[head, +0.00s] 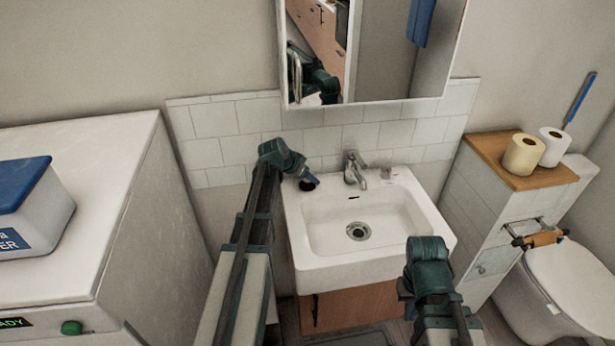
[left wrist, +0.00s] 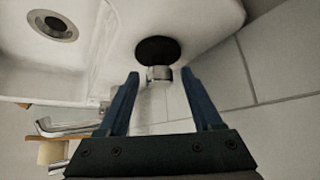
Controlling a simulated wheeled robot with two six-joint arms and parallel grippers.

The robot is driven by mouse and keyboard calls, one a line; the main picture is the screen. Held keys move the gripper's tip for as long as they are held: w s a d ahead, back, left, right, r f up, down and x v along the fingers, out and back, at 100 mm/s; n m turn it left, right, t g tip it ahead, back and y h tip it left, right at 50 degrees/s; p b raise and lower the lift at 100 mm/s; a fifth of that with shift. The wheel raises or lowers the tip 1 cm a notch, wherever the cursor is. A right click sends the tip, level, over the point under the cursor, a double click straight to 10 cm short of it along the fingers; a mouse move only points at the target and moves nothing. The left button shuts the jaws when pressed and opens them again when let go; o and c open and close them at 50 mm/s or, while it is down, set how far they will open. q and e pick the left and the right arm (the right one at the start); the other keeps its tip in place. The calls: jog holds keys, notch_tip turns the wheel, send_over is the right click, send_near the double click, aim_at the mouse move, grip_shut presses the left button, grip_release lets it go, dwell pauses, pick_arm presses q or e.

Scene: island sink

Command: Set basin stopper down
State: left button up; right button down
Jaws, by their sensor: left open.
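The basin stopper is a black disc with a shiny metal knob; it shows in the left wrist view (left wrist: 157,50). It rests on the white rim of the basin (head: 320,268), at the back left corner, where it shows small and dark in the head view (head: 307,185). My left gripper (left wrist: 160,85) is open, its two blue fingers apart on either side of the knob, with gaps visible. The basin's drain (head: 358,231) is uncovered. My right gripper (head: 428,268) is at the basin's front right; its fingers are not clear.
The tap (head: 355,168) stands on the back rim, right of the stopper. A small cup-like item (head: 386,172) is beside it. A tiled wall (head: 225,120) rises behind.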

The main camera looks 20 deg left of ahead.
pick_arm(q)
jog(key=p+v, duration=0.8)
jog(key=v, duration=0.3)
jog(key=shift+s+r+p, duration=0.3)
jog(key=shift+p, duration=0.1)
jog(key=s+d+f+g, duration=0.1)
jog(key=s+d+g, duration=0.1)
jog(key=s+d, duration=0.3)
jog(key=s+d+f+g, duration=0.2)
jog(key=s+d, duration=0.3)
jog(key=d, duration=0.7)
jog(key=s+d+f+g+y, duration=0.1)
jog(key=s+d+g, duration=0.1)
jog(key=s+d, duration=0.3)
jog(key=shift+d+f+m, duration=0.15)
jog(key=shift+d+m, duration=0.05)
jog(key=shift+d, duration=0.65)
jog(key=shift+d+f+m, duration=0.15)
jog(key=shift+d+m, duration=0.05)
jog(key=shift+d, duration=0.65)
jog(key=s+d+g+y, duration=0.1)
jog(key=s+d+y, duration=0.1)
jog(key=s+d, duration=0.3)
jog(key=s, duration=0.4)
jog(key=shift+n+g+y, duration=0.3)
jog(key=shift+y, duration=0.1)
